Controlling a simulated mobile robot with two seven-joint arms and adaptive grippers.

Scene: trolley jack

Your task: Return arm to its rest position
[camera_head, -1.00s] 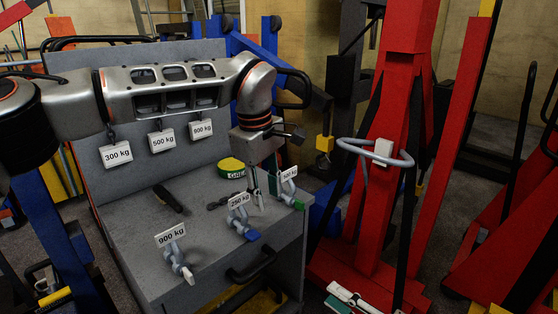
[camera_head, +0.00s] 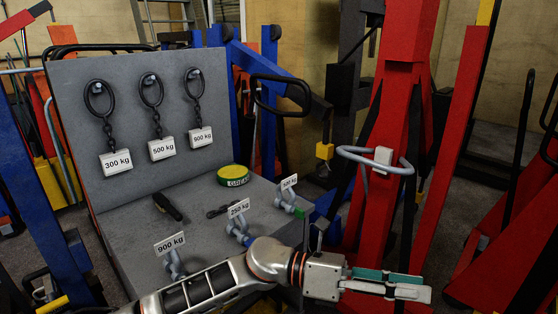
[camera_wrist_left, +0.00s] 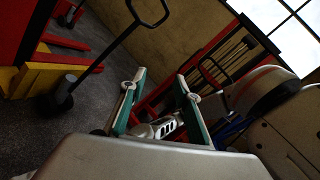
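My left arm (camera_head: 200,289) comes in low from the left across the bottom of the head view, in front of the bench. My left gripper (camera_head: 424,286) points right, in front of the base of the red column. It is empty, with its two teal-padded fingers apart in the left wrist view (camera_wrist_left: 161,78). A pale slotted part (camera_wrist_left: 160,129) shows between the finger bases there; I cannot tell what it is. My right gripper cannot be made out in the head view.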

